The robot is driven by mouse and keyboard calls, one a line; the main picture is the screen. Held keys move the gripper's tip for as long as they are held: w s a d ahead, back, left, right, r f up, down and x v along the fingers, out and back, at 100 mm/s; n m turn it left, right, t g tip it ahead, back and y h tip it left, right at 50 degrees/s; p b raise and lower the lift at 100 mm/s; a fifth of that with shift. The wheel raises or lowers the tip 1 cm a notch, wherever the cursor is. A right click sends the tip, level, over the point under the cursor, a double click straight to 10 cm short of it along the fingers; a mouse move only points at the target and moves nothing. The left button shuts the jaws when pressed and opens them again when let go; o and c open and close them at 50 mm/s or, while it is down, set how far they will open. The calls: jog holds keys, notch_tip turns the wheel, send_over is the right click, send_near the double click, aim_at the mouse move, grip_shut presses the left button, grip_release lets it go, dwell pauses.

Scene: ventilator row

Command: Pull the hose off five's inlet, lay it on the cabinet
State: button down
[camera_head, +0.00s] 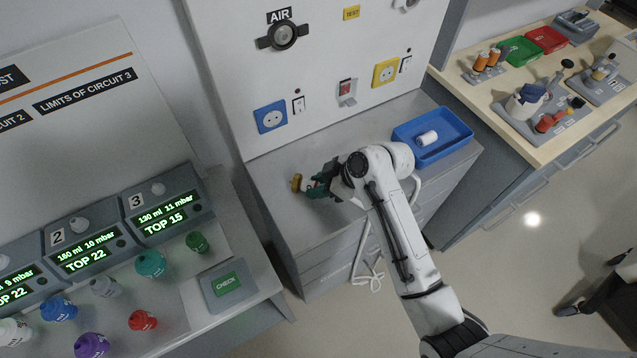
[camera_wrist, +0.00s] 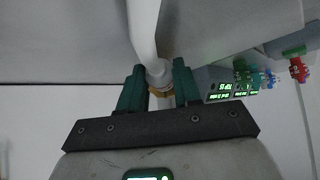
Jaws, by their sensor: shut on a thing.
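My gripper (camera_head: 313,186) is over the grey cabinet (camera_head: 300,222), its fingers pointing left. It is shut on a white hose. In the wrist view the hose (camera_wrist: 145,35) passes between the green fingers (camera_wrist: 160,92), with a yellowish ring between them. In the head view a brass-coloured fitting (camera_head: 297,183) shows just beyond the fingertips. A length of white hose (camera_head: 361,245) hangs down the cabinet's front to a loose coil near the floor. I cannot tell whether the held end touches the cabinet top. No unit marked five is in view.
A blue tray (camera_head: 432,148) with a white roll stands at the cabinet's back right. A panel with sockets (camera_head: 269,117) rises behind. Units 2 and 3 (camera_head: 160,210) stand left, with several coloured caps before them. The cabinet's front left top is bare.

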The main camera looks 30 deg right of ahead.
jog(key=c, duration=0.7)
grip_release()
jog(key=s+d+r+p, duration=0.1)
jog(key=r, duration=0.4)
jog(key=s+d+r+p, duration=0.1)
jog(key=s+d+r, duration=0.1)
jog(key=r, duration=0.3)
jog(key=s+d+r+p, duration=0.2)
jog(key=r, duration=0.4)
jog(key=shift+s+d, duration=0.1)
jog(key=shift+f, duration=0.1)
dwell(0.3)
jog(key=s+f+m+g+h+b, duration=0.1)
jog(key=s+f+m+h+b, duration=0.1)
jog(key=s+f, duration=0.3)
jog(key=s+f+m+g+h+b, duration=0.1)
jog(key=s+f+m, duration=0.3)
jog(key=s, duration=0.6)
jog(key=s+d+f+m+g+h+b, duration=0.1)
jog(key=s+f+m+g+h+b, duration=0.1)
jog(key=s+f, duration=0.5)
jog(key=shift+s+f+m+g+h+b, duration=0.35)
jog(key=shift+s+m+g+h, duration=0.2)
jog(key=shift+m, duration=0.35)
